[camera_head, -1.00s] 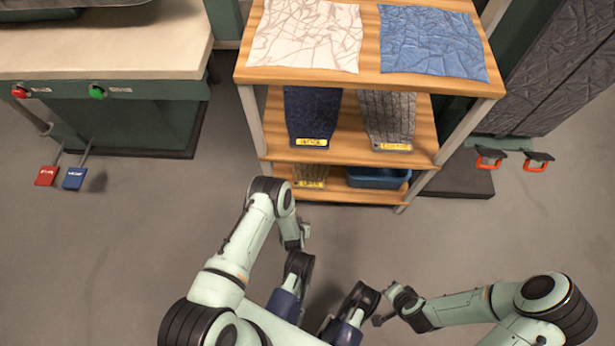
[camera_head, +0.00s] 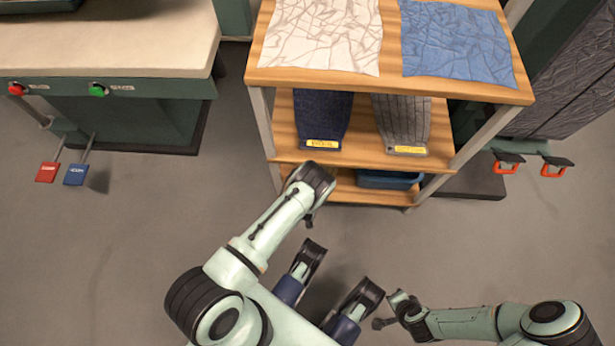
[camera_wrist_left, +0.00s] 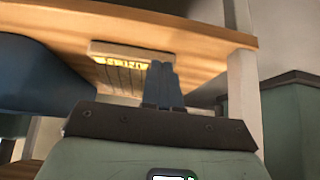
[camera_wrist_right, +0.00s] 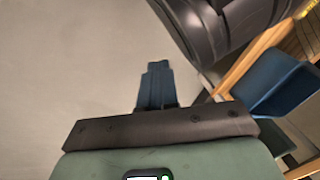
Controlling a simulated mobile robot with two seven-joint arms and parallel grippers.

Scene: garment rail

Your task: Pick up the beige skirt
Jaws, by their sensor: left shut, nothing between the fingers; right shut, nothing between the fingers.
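A folded, ribbed beige garment with a yellow label, which looks like the beige skirt (camera_wrist_left: 122,82), lies on the low wooden shelf in the left wrist view. In the head view my left arm covers its place. My left gripper (camera_wrist_left: 163,68) is shut and empty, its fingertips close by the garment's edge; whether they touch it I cannot tell. In the head view the fingers are hidden by my wrist. My right gripper (camera_wrist_right: 155,68) is shut and empty above the floor, low in the head view (camera_head: 380,322).
A blue bin (camera_head: 388,180) stands beside the garment on the low shelf. Above lie a navy garment (camera_head: 322,118) and a grey one (camera_head: 402,120) on the middle shelf. White (camera_head: 320,35) and blue (camera_head: 455,40) cloths cover the top. A metal post (camera_wrist_left: 243,95) stands near my left gripper.

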